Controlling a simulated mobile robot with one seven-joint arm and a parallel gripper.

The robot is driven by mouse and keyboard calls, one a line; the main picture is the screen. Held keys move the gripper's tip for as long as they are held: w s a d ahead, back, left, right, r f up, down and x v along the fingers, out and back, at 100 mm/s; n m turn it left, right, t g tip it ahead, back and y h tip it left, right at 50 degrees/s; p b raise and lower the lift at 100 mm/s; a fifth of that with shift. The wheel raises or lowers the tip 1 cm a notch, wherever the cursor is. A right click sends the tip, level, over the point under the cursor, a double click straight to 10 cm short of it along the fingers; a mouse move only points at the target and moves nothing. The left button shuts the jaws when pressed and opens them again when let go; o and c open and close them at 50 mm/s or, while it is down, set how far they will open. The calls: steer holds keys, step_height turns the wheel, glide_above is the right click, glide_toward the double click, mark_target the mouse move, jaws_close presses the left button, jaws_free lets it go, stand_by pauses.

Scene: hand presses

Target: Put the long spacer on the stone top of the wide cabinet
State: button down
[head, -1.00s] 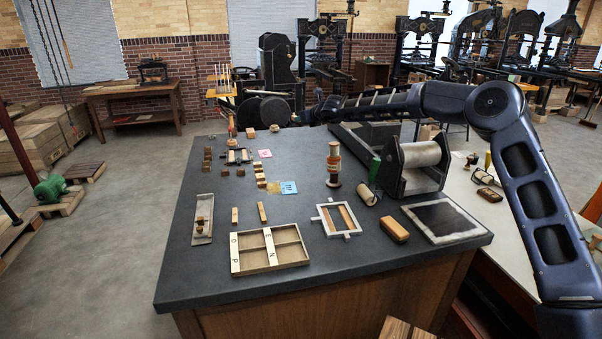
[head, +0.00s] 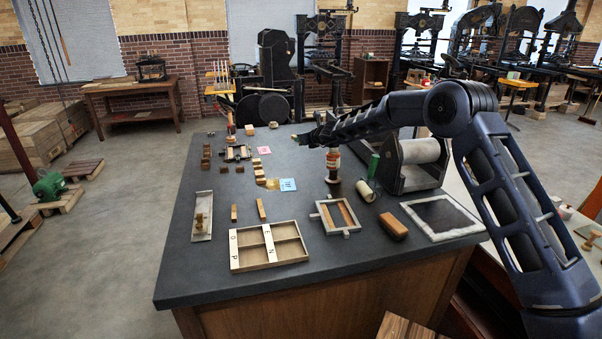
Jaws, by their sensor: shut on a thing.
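The wide cabinet's dark stone top (head: 190,270) fills the middle of the head view. My gripper (head: 300,138) is small and far off, over the far part of the stone top. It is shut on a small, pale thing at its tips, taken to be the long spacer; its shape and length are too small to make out. I cannot tell how high it is above the stone. Two slim wooden strips, one shorter (head: 234,213) and one longer (head: 261,208), lie apart on the stone behind a divided wooden tray (head: 235,262).
A roller press (head: 420,160), a red-banded spindle (head: 333,165), a metal frame (head: 315,218) with strips, a brown block (head: 393,226) and a framed dark plate (head: 440,215) crowd the right side. Small wooden blocks (head: 206,158) stand at back left. The front left stone is bare.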

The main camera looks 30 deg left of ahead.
mark_target(302, 177)
step_height(302, 177, down, 17)
steer(key=shift+r, duration=0.15)
stand_by(0.5)
steer(key=c, duration=1.4)
jaws_free()
steer(key=shift+d+r, duration=0.1)
steer(key=v, duration=1.1)
steer(key=shift+s+d+r, duration=0.15)
steer(key=shift+d+r, duration=0.05)
steer(key=shift+d, duration=0.15)
steer(key=shift+r, duration=0.1)
